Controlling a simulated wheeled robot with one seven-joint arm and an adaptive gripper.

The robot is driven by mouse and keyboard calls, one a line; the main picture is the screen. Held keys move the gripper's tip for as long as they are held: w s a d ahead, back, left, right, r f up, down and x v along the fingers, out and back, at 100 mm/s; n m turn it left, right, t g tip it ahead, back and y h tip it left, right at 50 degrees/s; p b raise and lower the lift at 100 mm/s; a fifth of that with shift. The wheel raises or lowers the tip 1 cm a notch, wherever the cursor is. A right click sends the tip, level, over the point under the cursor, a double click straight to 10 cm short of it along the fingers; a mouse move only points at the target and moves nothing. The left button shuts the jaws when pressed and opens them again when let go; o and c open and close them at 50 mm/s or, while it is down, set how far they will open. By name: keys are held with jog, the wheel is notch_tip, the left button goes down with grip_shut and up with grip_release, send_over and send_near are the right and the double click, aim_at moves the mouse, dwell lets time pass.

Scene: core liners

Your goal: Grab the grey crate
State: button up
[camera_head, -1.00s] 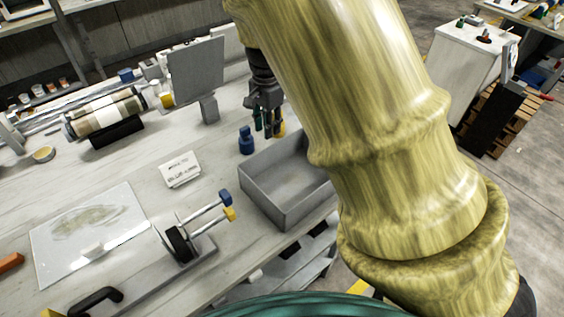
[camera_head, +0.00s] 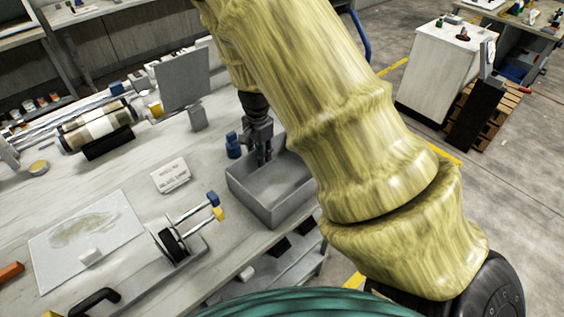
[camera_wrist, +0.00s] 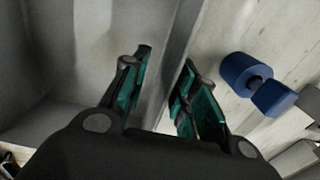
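The grey crate (camera_head: 248,198) is an open, empty-looking box near the edge of the workbench, left of my raised arm. My gripper (camera_head: 263,155) points down at its far wall. In the wrist view, the crate's wall (camera_wrist: 181,35) runs between the two teal-padded fingers of my gripper (camera_wrist: 164,78). The left finger is over the inside of the crate, and the right finger is outside it. The fingers are spread with a gap around the rim; firm contact is not visible. My arm hides the crate's far right part in the head view.
A blue object (camera_head: 233,145) stands close outside the crate; it also shows in the wrist view (camera_wrist: 252,80).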

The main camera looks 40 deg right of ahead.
jog(key=shift+w+a+f, duration=0.1)
jog(key=shift+w+f, duration=0.1)
jog(key=shift+f, duration=0.3)
jog(key=shift+w+f, duration=0.2)
jog(key=shift+f, duration=0.25)
jog(key=shift+s+r, duration=0.2)
jog(key=shift+s, duration=0.05)
jog(key=shift+w+f, duration=0.1)
jog(key=shift+w, duration=0.05)
grip_shut()
